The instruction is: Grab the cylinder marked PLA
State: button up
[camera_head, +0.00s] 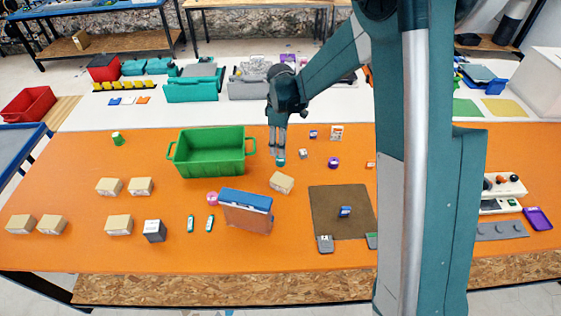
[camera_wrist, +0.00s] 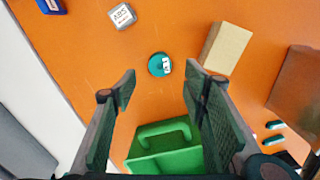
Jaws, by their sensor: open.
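A teal cylinder (camera_wrist: 155,70) with a small white label stands on the orange table, seen from above in the wrist view. The label's letters are too small to read. In the head view the teal cylinder (camera_head: 280,162) is just under my gripper (camera_head: 278,148). In the wrist view my gripper (camera_wrist: 162,91) is open, its fingers apart and empty, with the cylinder lying beyond the fingertips, between their lines. Other cylinders in the head view are green (camera_head: 118,138), pink (camera_head: 212,198) and purple (camera_head: 333,162); I cannot read markings on them.
A green bin (camera_head: 211,168) stands left of my gripper. A pale cube marked ABS (camera_wrist: 122,15) and a tan box (camera_wrist: 228,48) are near the teal cylinder. A blue-topped brown box (camera_head: 246,212) stands in front.

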aim_at(280, 161)
jog(key=shift+f, duration=0.1)
jog(key=shift+f, duration=1.2)
jog(key=shift+f+b, duration=0.55)
jog(key=shift+f, duration=2.05)
jog(key=shift+c, duration=0.2)
jog(key=c, duration=0.9)
